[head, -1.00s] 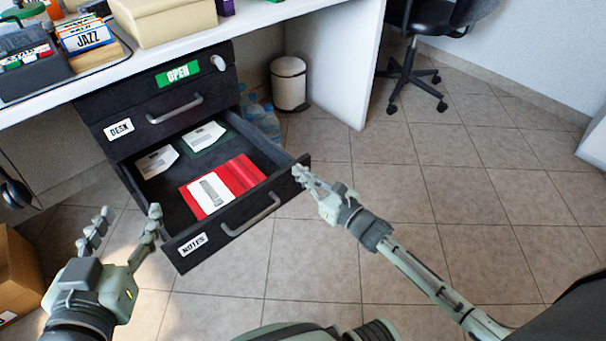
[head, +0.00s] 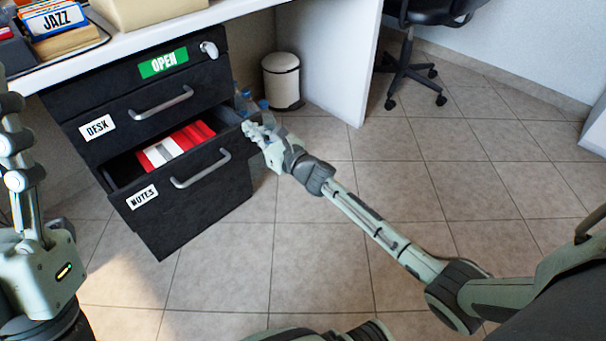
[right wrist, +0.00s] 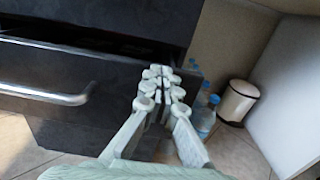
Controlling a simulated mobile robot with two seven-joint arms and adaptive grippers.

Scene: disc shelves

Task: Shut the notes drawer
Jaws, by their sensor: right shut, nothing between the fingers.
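The notes drawer (head: 200,205) is the lowest drawer of the black cabinet, with a NOTES label and a silver handle (head: 201,169). It stands partly open, and a red and white item (head: 175,144) shows inside. My right gripper (head: 256,130) is shut and empty at the right end of the drawer front's top edge. In the right wrist view its fingers (right wrist: 160,78) overlap the front's right end; contact looks likely but is not certain. My left gripper (head: 15,150) is at the left edge, raised, its fingertips partly out of frame.
The desk drawer (head: 150,105) above is shut. A green OPEN sign (head: 163,62) is above it. Plastic bottles (head: 246,100) and a cream bin (head: 281,80) stand right of the cabinet. Tiled floor is clear in front. An office chair (head: 420,50) is at the back.

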